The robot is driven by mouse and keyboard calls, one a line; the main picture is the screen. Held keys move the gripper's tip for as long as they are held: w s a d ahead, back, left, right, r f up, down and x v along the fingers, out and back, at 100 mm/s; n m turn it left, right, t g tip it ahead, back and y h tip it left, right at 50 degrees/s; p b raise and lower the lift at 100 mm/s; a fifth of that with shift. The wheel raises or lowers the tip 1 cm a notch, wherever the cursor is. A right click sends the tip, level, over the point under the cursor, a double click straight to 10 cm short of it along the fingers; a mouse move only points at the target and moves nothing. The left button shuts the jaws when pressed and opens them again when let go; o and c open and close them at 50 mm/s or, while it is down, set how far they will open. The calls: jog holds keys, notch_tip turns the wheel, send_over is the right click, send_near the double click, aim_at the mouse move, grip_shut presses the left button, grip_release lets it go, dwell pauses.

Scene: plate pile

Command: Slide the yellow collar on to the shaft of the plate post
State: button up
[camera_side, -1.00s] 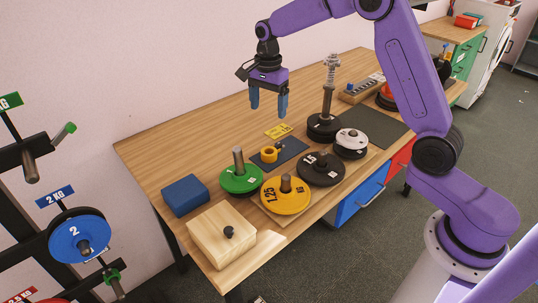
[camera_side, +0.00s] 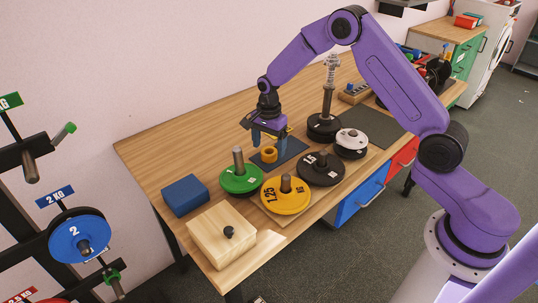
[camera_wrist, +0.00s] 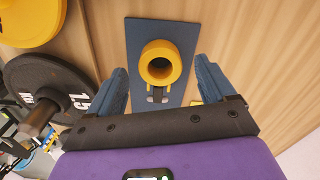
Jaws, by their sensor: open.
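The yellow collar (camera_side: 269,155) is a ring lying on a dark blue mat (camera_side: 289,152). In the wrist view the collar (camera_wrist: 177,68) shows its open hole, with a small metal and dark fitting at its near side. My gripper (camera_side: 268,138) is open and empty, low over the mat and just behind the collar in the side view. In the wrist view its blue fingers (camera_wrist: 161,80) stand to either side of the collar, apart from it. The plate post (camera_side: 327,100) stands upright farther back, with black plates at its foot and a ribbed upper part.
A green plate (camera_side: 238,182), a yellow 1.25 plate (camera_side: 282,203) and a black plate (camera_side: 318,177) with upright stubs stand close to the mat. A white-topped stack (camera_side: 352,137) stands right. A blue block (camera_side: 185,195) and wooden box (camera_side: 220,238) lie front left.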

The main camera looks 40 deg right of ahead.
jog(key=shift+f, duration=0.9)
jog(key=c, duration=1.2)
